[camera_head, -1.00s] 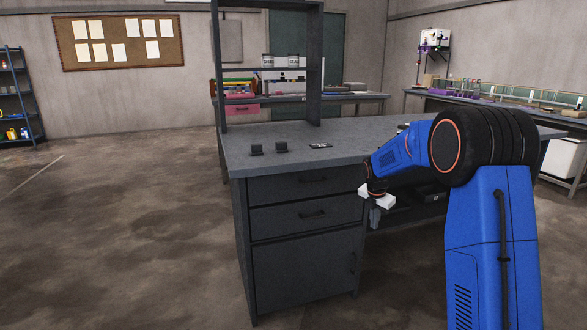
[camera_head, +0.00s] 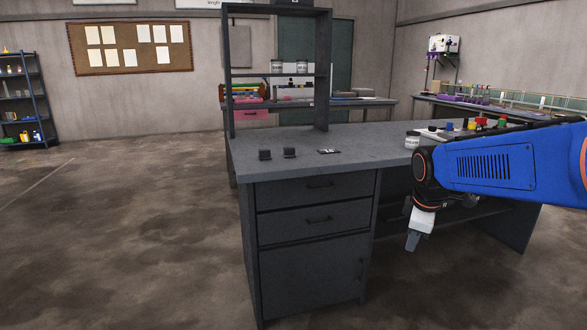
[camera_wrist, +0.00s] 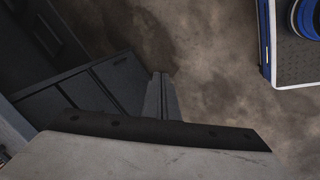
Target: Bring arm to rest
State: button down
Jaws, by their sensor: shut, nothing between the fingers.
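My gripper (camera_head: 411,246) hangs at the end of my blue arm at the right of the head view. It has a white body and grey fingers pointing down, shut and empty. It is in front of the dark grey desk (camera_head: 215,160), below the level of its top and to the right of its drawers. In the wrist view the shut fingers (camera_wrist: 163,77) stick up past a dark bar, with floor and the desk's dark front beyond. The upper part of my arm runs out of the head view at the right edge.
On the desk top stand two small black holders (camera_head: 289,152), a small flat item (camera_head: 329,151), a white jar (camera_head: 412,140) and several coloured-top items (camera_head: 480,122). A tall frame (camera_head: 232,80) rises from the desk. The floor (camera_head: 120,230) at left is clear.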

jog(key=s+a+f+m, duration=0.1)
jog(key=s+m, duration=0.5)
jog(key=s, duration=0.7)
jog(key=s+a+f+m+t, duration=0.1)
jog(key=s+f+m, duration=0.2)
jog(key=s, duration=0.9)
jog(key=m, duration=0.3)
jog(key=shift+s+y, duration=0.35)
jog(key=shift+y, duration=0.05)
